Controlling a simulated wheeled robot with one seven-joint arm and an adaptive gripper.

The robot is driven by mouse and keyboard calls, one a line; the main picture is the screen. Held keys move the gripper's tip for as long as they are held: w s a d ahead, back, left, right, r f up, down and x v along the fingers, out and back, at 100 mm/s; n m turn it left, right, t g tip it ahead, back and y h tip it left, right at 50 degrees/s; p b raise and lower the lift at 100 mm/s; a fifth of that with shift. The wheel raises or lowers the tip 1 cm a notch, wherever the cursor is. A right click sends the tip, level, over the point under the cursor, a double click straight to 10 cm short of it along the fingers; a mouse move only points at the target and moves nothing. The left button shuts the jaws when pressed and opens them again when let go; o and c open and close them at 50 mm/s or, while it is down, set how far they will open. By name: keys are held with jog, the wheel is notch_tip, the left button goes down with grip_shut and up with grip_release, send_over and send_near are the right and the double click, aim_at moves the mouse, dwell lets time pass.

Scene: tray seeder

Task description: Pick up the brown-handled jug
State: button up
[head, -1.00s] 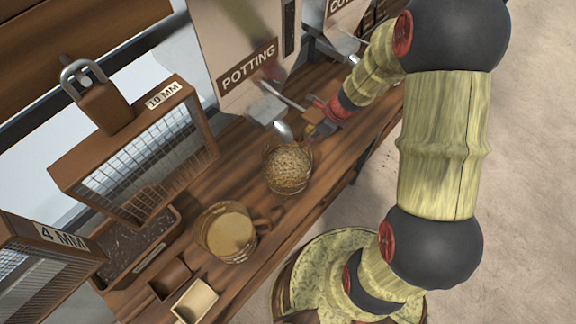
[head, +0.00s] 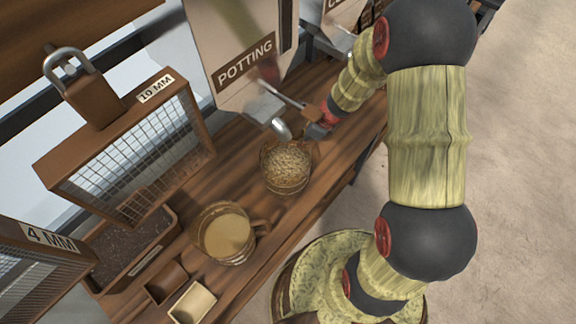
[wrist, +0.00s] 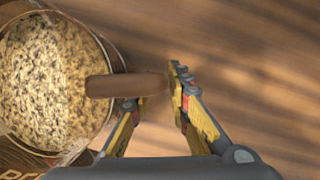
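A round jug (head: 287,167) filled with pale speckled mix stands on the wooden bench below the potting spout in the head view. In the wrist view the same jug (wrist: 50,85) fills the left side, and its brown handle (wrist: 127,85) sticks out to the right. My gripper (wrist: 157,90) is open, with the handle's end between its fingers. The left finger is partly hidden by the handle; the right fingertip is just beyond the handle's end. I cannot tell whether either finger touches it. In the head view my gripper (head: 316,133) is beside the jug, partly hidden.
A second jug (head: 226,233) with smooth tan contents and a brown handle stands nearer on the bench (head: 335,168). A potting hopper (head: 235,50) overhangs the bench. Sieves, a dark soil tray (head: 130,245) and small boxes crowd the left. Open floor lies right.

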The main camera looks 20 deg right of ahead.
grip_shut()
dwell(0.8)
